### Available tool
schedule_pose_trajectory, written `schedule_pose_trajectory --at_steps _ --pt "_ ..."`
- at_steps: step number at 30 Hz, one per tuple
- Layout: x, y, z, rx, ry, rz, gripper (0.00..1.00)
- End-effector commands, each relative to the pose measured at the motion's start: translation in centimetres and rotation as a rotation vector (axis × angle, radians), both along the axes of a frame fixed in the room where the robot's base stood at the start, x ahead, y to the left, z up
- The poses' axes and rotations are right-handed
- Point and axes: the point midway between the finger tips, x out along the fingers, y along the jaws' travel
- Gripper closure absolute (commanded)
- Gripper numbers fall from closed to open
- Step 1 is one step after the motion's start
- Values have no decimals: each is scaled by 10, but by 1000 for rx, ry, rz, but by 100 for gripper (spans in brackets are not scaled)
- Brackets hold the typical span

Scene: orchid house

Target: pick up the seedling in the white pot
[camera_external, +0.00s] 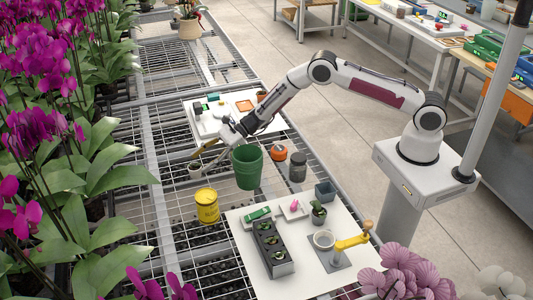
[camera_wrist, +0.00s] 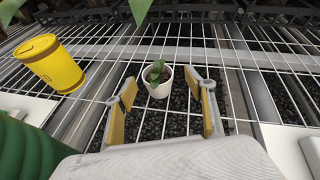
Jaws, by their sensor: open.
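The seedling (camera_wrist: 156,72) has a few green leaves and stands upright in a small white pot (camera_wrist: 165,92) in the wrist view. The pot is on the wire mesh bench. My gripper (camera_wrist: 167,100) is open, with one yellow-padded finger left of the pot and one right of it in the picture. The pot shows just beyond the fingertips, and I see no contact. In the external view the white pot (camera_external: 195,174) shows by my gripper (camera_external: 207,158), left of the green bucket; its plant is mostly hidden there.
A green bucket (camera_external: 247,170) stands close to the right of my gripper. A yellow can (camera_external: 207,208) stands in front. An orange item (camera_external: 280,153) and a dark jar (camera_external: 297,168) are farther right. Large orchids (camera_external: 95,165) line the left. Open mesh lies around the pot.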

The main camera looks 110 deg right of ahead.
Motion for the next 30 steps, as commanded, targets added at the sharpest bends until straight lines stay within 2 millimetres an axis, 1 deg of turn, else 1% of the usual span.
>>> schedule_pose_trajectory --at_steps 7,13,19,30 --pt "21 11 -7 -1 0 1 45" --pt "34 13 -13 0 0 0 45" --pt "40 14 -15 1 0 0 45" --pt "40 14 -15 1 1 0 45"
